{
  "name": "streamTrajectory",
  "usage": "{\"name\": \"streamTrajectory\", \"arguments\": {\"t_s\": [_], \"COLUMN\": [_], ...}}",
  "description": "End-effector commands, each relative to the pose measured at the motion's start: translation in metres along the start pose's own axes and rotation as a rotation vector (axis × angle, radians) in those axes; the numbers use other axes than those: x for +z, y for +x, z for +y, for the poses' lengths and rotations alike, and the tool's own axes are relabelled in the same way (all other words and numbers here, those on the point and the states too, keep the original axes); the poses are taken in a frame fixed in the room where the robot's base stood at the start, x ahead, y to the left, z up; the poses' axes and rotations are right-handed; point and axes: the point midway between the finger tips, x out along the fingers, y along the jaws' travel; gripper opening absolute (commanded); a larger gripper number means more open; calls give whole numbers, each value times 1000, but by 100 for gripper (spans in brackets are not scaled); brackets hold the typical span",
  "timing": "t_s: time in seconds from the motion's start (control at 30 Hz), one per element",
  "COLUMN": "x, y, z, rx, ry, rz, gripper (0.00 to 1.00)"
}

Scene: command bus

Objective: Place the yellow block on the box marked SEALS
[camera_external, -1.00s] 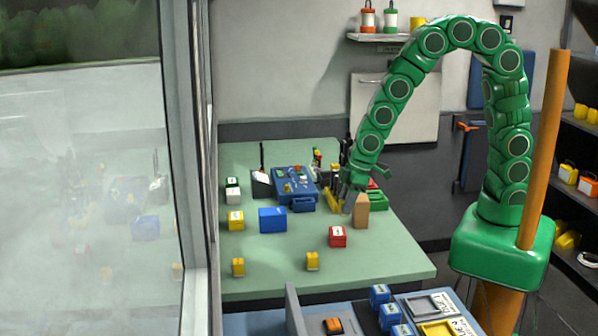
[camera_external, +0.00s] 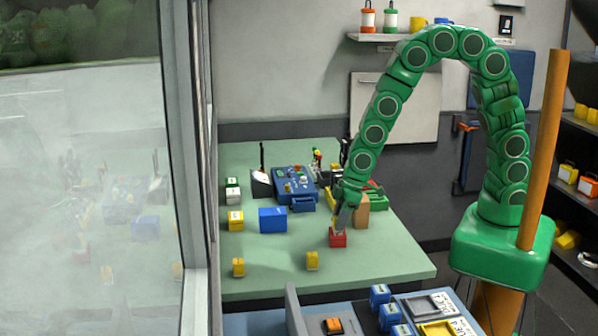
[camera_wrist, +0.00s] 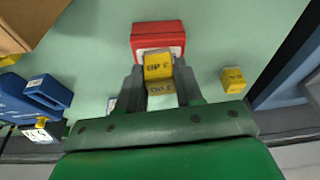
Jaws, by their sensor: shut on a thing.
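My gripper (camera_wrist: 159,82) is shut on the yellow block (camera_wrist: 158,66), which sits between its two fingers in the wrist view. A red box (camera_wrist: 158,28) with a white label lies just beyond the block there. The block overlaps part of the label, and I cannot read SEALS on it. In the external view my gripper (camera_external: 340,224) points down at the red box (camera_external: 338,240), at or just above its top. The held block is mostly hidden there. I cannot tell whether block and box touch.
A tan block (camera_external: 362,211) stands close behind my gripper. A second small yellow block (camera_external: 312,261) lies in front; it also shows in the wrist view (camera_wrist: 232,80). A blue box (camera_external: 272,219) and a labelled yellow box (camera_external: 236,220) stand left. The table's front right is clear.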

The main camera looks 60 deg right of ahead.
Motion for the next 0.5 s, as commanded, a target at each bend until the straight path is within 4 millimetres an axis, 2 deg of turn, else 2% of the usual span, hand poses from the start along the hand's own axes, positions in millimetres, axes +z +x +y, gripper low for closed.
{"name": "streamTrajectory", "arguments": {"t_s": [0.17, 0.2, 0.37, 0.5], "x": [1, 1, 1, 0], "y": [2, 2, 2, 2], "z": [0, 0, 0, 0], "rx": [0, 0, 0, 0], "ry": [0, 0, 0, 0], "rz": [-1, 0, 0, 0], "gripper": [1, 37, 61, 61]}}
